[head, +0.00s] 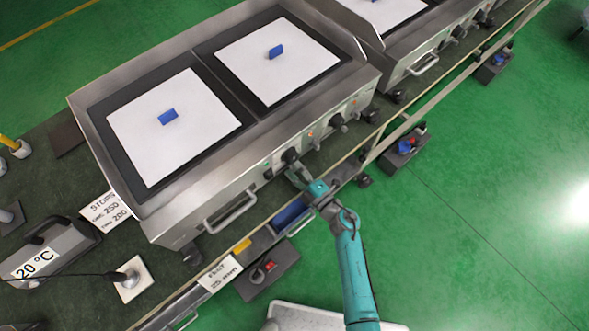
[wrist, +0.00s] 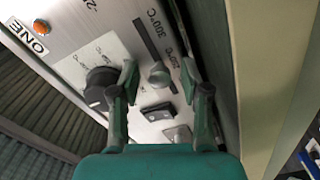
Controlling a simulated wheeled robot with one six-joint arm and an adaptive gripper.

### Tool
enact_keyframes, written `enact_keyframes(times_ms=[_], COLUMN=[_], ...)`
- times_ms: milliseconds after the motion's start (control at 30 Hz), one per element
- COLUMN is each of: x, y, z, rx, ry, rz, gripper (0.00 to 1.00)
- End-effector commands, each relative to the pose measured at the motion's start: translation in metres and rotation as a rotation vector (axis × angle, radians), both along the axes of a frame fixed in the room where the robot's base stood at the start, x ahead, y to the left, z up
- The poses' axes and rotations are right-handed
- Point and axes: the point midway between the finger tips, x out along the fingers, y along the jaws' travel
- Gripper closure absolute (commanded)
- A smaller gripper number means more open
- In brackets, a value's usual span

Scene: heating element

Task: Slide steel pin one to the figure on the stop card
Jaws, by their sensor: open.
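Steel pin one (wrist: 159,75) is a round metal stud at the lower part of a dark slot (wrist: 150,42) on the panel marked ONE (wrist: 30,38). It sits close to the printed 200°C, with 300°C printed further up. My gripper (wrist: 158,72) is open, its fingertips on either side of the pin with visible gaps. In the head view my gripper (head: 296,172) is at the griddle's front panel and the pin does not show clearly. The stop card (head: 107,211) stands at the griddle's left corner; it seems to read ONE 250, TWO 200.
A black knob (wrist: 101,84) is close beside my left finger. A dark switch (wrist: 158,112) lies below the pin. A front handle (head: 231,212) sticks out to the left. A second card (head: 220,273) and a 20 °C display (head: 35,262) stand nearby.

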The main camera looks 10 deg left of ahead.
Motion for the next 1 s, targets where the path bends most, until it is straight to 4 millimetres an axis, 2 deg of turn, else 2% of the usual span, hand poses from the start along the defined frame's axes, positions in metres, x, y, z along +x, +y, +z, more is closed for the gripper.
enact_keyframes(times_ms=[167,600,800,1000], x=[-0.010,-0.060,-0.071,-0.074], y=[-0.014,-0.078,-0.091,-0.094], z=[-0.001,-0.001,-0.001,-0.001], rx=[0.000,-0.001,-0.001,-0.001], ry=[0.001,0.001,0.002,0.001], rz=[-0.003,-0.005,-0.001,-0.001], gripper=[0.54,0.54,0.54,0.54])
